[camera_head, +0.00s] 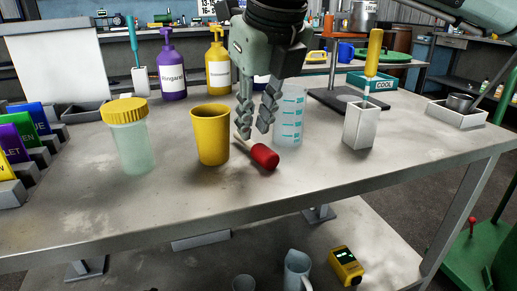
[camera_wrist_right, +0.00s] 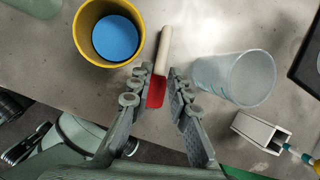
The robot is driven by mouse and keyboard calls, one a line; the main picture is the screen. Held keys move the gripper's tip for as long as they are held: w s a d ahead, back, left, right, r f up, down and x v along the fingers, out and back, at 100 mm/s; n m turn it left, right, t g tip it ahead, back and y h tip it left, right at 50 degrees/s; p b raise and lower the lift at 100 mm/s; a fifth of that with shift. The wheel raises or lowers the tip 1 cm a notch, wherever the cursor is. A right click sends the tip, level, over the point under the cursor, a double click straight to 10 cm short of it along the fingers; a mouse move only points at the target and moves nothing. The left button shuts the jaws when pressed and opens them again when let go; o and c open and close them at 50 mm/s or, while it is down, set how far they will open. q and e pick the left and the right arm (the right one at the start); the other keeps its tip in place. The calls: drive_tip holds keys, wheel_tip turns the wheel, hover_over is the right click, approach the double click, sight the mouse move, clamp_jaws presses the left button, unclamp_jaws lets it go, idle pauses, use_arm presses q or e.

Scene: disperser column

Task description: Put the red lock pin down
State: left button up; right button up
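The red lock pin (camera_head: 264,156) has a thick red end and a thin cream shaft. It appears to lie on the workbench, just right of the yellow cup, with the red end towards the front. My right gripper (camera_head: 254,134) points down over it in the head view. In the right wrist view the pin (camera_wrist_right: 158,88) lies between the fingertips of my right gripper (camera_wrist_right: 161,75). The fingers stand apart, with a gap beside the pin on the right; whether the left finger touches it I cannot tell. My left gripper is not in view.
The yellow cup (camera_head: 211,136) with blue contents stands close left, the clear beaker (camera_head: 289,118) close right. A yellow-lidded jar (camera_head: 129,138) is further left, a white holder (camera_head: 361,126) further right. The bench front (camera_head: 200,195) is clear.

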sight(251, 142)
drive_tip(key=x, duration=0.4)
drive_tip(key=shift+w+f, duration=0.1)
clamp_jaws()
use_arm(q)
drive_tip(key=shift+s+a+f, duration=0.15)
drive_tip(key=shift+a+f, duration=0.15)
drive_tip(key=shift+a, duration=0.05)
